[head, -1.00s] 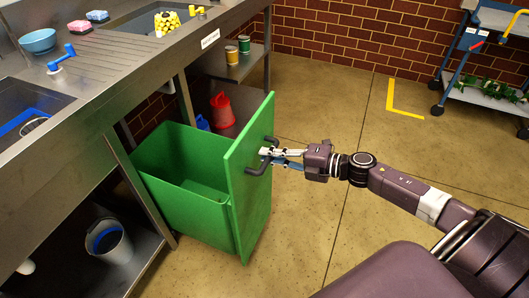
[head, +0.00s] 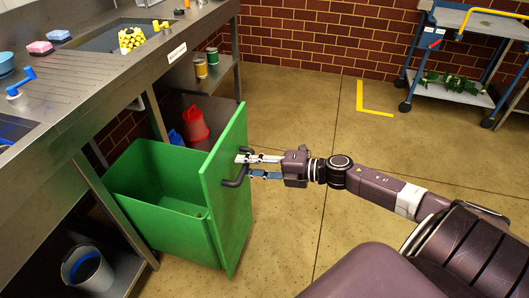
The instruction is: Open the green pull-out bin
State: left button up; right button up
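The green pull-out bin (head: 160,215) stands well out from under the steel counter, its inside visible from above and looking empty. Its flat green front panel (head: 225,195) carries a dark bar handle (head: 240,172). My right gripper (head: 254,167) is at this handle, on the outer side of the panel. Its two fingers are spread with a gap between them, and the handle bar lies at their tips. Whether either finger touches the bar is hard to tell. My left gripper is not in view.
The steel counter (head: 95,82) runs along the left, with a red container (head: 195,125) on a shelf below it. A white bucket (head: 88,270) stands under the counter. A blue-framed cart (head: 455,85) is at the back right. Floor between is clear.

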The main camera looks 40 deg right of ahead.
jog(key=v, duration=1.1)
jog(key=shift+s, duration=0.25)
jog(key=shift+d+f, duration=0.1)
